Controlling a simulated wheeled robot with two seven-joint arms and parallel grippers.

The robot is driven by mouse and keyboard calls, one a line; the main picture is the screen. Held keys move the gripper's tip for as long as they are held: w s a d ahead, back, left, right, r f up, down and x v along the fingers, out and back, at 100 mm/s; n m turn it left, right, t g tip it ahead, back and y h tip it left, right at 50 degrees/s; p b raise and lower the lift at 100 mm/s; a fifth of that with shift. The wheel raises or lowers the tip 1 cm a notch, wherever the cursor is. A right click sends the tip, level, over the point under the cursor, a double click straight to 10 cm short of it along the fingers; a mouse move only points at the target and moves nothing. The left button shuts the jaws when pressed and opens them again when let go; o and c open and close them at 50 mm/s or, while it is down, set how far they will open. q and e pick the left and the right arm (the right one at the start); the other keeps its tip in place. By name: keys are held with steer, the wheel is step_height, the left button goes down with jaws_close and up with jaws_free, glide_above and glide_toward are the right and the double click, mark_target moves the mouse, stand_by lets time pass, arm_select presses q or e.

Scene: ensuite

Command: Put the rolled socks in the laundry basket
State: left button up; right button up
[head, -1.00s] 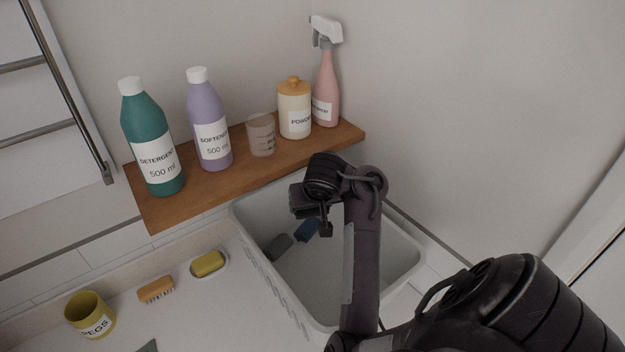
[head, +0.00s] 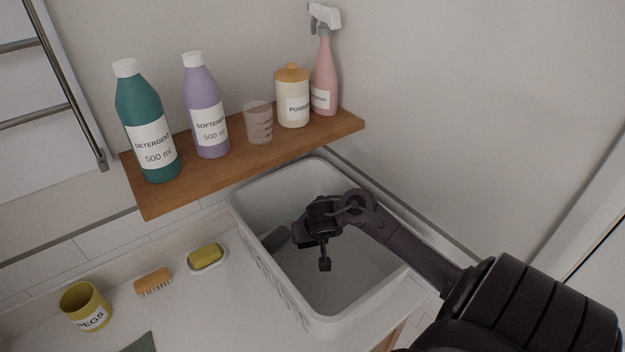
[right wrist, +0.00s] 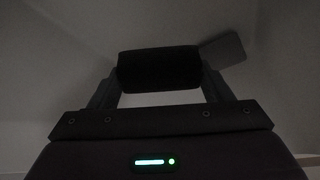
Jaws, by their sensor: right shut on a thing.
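My right gripper (head: 310,235) is over the open basket, reaching in from the right. In the right wrist view, my right gripper (right wrist: 158,72) is shut on a dark roll, the rolled socks (right wrist: 158,66), held crosswise between its fingers. The roll's colour is too dark to tell there. My left gripper is out of view.
The wooden shelf (head: 240,165) above the basket holds a green detergent bottle (head: 147,130), a purple softener bottle (head: 206,110), a cup, a jar and a pink spray bottle (head: 323,80). Yellow peg pot (head: 85,308), brush (head: 153,281) and soap (head: 205,256) are on the counter.

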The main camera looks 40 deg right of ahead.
mark_target(312, 247)
steer(key=shift+f, duration=0.55)
step_height(312, 247, down, 3)
steer(key=shift+r+b, duration=0.1)
steer(key=shift+b, duration=0.3)
steer(key=shift+a+f, duration=0.1)
steer(key=shift+f, duration=0.65)
steer(key=o, duration=1)
steer(key=shift+c, duration=0.2)
steer(key=shift+r, duration=0.1)
